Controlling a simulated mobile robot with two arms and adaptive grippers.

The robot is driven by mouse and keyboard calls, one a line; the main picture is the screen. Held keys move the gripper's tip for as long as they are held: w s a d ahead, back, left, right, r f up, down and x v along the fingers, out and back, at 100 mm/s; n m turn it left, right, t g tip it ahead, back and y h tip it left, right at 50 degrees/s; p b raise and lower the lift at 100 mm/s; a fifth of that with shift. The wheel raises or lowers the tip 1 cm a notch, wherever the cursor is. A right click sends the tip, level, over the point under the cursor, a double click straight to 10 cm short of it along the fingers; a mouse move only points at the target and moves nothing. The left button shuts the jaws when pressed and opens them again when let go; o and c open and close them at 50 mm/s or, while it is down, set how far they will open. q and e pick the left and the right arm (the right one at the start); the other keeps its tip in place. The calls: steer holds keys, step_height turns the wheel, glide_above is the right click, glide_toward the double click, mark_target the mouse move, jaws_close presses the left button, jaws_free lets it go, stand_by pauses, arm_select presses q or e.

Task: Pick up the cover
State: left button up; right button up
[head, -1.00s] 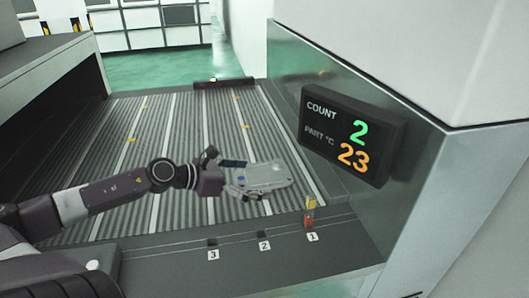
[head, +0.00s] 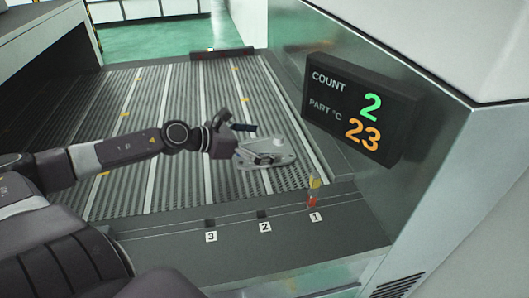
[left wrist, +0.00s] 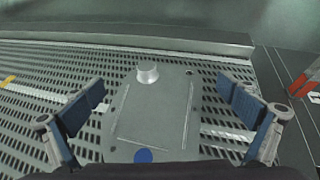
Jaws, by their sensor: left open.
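The cover is a flat grey metal casting (head: 268,158) lying near the right front of the slatted conveyor. In the left wrist view the cover (left wrist: 150,112) fills the middle, with a round boss at its far edge and a blue dot near its close edge. My left gripper (head: 248,141) is open at the cover's left end. In the left wrist view its blue-padded fingers (left wrist: 163,98) stand on either side of the cover, with gaps between pads and part. The head view partly hides the cover's left end. My right gripper is not seen.
A red and yellow post (head: 313,193) stands by mark 1, right of the cover. A black display (head: 358,110) reading count 2 and part 23 hangs on the metal wall at right. Slats left of the arm are clear.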

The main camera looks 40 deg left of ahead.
mark_target(279, 148)
arm_select(q)
steer(key=shift+w+d+f, duration=0.1)
steer(key=shift+w+d, duration=0.15)
steer(key=shift+w, duration=0.15)
steer(key=shift+w+d, duration=0.1)
steer(key=shift+w, duration=0.1)
steer(key=shift+w+d+f, duration=0.15)
steer(key=shift+w+d, duration=0.15)
steer(key=shift+w, duration=0.2)
steer(key=shift+w+f+p, duration=0.1)
steer(key=shift+w+p, duration=0.1)
steer(key=shift+p, duration=0.25)
steer(key=shift+w+d+f, duration=0.25)
steer(key=shift+w, duration=0.2)
steer(key=shift+w+d+f+p, duration=0.2)
steer(key=shift+f+p, duration=0.05)
steer(key=shift+p, duration=0.05)
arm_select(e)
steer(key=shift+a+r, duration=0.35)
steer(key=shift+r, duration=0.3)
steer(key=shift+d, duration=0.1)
arm_select(q)
steer(key=c, duration=0.8)
steer(key=shift+s+f, duration=0.1)
steer(key=shift+s, duration=0.05)
jaws_close()
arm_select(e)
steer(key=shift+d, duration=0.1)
